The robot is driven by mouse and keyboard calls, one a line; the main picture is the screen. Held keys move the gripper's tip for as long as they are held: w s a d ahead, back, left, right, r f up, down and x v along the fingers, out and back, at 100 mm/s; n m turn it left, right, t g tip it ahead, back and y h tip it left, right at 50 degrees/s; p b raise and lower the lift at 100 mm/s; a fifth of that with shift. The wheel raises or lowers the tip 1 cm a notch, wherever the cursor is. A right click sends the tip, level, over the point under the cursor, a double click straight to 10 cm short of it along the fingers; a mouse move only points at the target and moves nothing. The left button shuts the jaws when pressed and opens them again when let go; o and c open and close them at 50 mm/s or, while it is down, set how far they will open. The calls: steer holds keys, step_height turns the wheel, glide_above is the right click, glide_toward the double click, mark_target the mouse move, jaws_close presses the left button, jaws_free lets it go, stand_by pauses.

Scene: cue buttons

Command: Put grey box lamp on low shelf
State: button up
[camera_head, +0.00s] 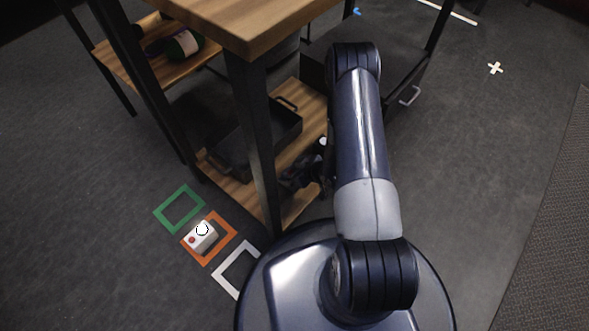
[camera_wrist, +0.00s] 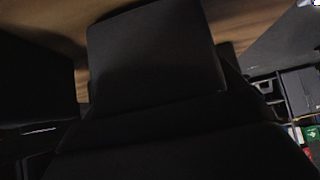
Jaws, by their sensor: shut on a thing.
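The low shelf (camera_head: 238,190) is a wooden board near the floor, under the tall wooden-topped table in the head view. My gripper (camera_head: 306,178) is low at the right side of this shelf, partly hidden behind my arm. It is shut on a dark thing, which I take to be the grey box lamp. In the wrist view dark shapes fill most of the picture, and I cannot clearly tell lamp from fingers. Whether the held thing touches the shelf is hidden.
A black tray (camera_head: 255,138) with handles takes up much of the low shelf. A table leg (camera_head: 254,140) stands in front. A white box with a red button (camera_head: 201,237) sits on the orange floor square, between green (camera_head: 166,222) and white squares. A dark cabinet (camera_head: 400,75) stands behind my arm.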

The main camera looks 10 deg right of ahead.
steer(key=shift+f+b, duration=0.6)
steer(key=o, duration=1.2)
steer(key=shift+p+v, duration=2.15)
steer(key=shift+v, duration=3.3)
